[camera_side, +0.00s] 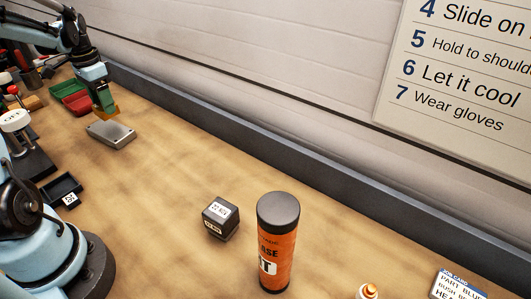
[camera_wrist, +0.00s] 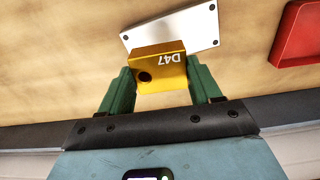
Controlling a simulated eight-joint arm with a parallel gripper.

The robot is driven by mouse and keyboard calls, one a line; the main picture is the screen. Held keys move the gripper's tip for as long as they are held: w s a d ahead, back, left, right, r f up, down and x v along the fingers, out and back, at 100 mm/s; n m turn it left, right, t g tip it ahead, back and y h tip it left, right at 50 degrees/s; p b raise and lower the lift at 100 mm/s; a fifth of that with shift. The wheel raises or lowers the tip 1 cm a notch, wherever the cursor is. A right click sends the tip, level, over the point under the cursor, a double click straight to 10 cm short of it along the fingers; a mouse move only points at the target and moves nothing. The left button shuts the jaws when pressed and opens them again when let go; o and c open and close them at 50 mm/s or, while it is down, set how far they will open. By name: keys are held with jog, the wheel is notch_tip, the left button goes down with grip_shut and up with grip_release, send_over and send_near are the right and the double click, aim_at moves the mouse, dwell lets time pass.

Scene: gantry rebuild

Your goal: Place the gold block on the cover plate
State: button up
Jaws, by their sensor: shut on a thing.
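The gold block (camera_wrist: 160,62), marked D47 and with a dark round hole, sits between the green fingers of my gripper (camera_wrist: 160,88) in the wrist view. My gripper is shut on it. The cover plate (camera_wrist: 190,28) is a light grey metal plate with dark holes near its corners. In the wrist view the block overlaps one edge of the plate and hides part of it. In the side view my gripper (camera_side: 106,108) and the block are at the plate's (camera_side: 111,134) far edge; I cannot tell whether the block touches it.
A red tray (camera_wrist: 300,35) and a green tray (camera_side: 66,88) lie close by at the back. A dark tray (camera_side: 62,188), a dark cube (camera_side: 221,218) and an orange can (camera_side: 278,245) stand nearer. The bench between plate and cube is clear. A grey ledge (camera_side: 300,180) runs along the wall.

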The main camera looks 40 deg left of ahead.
aim_at(103, 115)
jog(key=shift+s+a+f, duration=0.2)
jog(key=shift+a+f, duration=0.2)
jog(key=shift+a, duration=0.1)
jog(key=shift+s+a+f, duration=0.15)
jog(key=shift+a+f, duration=0.2)
jog(key=shift+a, duration=0.15)
jog(key=shift+f, duration=1.9)
jog(key=o, duration=1.2)
jog(key=shift+f, duration=0.15)
